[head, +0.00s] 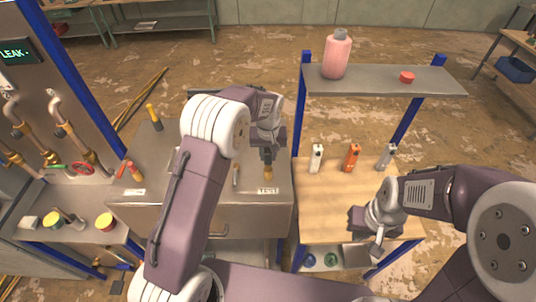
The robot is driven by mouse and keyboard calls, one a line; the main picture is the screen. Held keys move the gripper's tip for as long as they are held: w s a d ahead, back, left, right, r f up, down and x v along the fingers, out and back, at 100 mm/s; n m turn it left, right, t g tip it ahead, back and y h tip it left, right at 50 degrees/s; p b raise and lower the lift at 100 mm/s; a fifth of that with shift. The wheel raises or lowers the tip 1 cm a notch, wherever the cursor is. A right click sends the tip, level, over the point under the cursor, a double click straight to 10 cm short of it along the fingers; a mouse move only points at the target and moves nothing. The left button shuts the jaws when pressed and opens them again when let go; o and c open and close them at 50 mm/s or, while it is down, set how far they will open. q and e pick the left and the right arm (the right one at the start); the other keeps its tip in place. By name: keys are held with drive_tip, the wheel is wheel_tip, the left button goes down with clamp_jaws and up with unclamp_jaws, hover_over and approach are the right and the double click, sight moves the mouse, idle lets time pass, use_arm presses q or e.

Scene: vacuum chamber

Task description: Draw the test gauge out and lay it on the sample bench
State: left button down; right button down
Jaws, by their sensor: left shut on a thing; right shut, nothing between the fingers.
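The test gauge (268,173) shows as a small brass-coloured piece at the chamber top, beside the "TEST" label. My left gripper (268,158) is directly above it, pointing down and shut on it. The gripper hides the gauge's upper part, and I cannot tell whether its lower end is still seated. The sample bench (322,217) is the wooden-topped table to the right. My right gripper (374,247) is shut and empty over the bench's front right part.
White (316,158), orange (352,157) and grey (389,156) devices stand along the bench's back. A shelf (430,82) above holds a pink bottle (336,57) and a red cap (406,77). The bench's front left is clear. Brass pipes (68,130) line the left panel.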

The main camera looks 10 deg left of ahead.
use_arm(q)
wheel_tip(320, 180, up, 4)
drive_tip(key=shift+f+p, duration=0.2)
drive_tip(key=shift+p, duration=0.35)
drive_tip(key=shift+w+r, duration=0.25)
drive_tip(key=shift+r, duration=1)
drive_tip(key=shift+s+r, duration=0.25)
drive_tip(key=shift+r, duration=0.45)
drive_tip(key=shift+w+f, duration=0.1)
drive_tip(key=shift+f, duration=0.05)
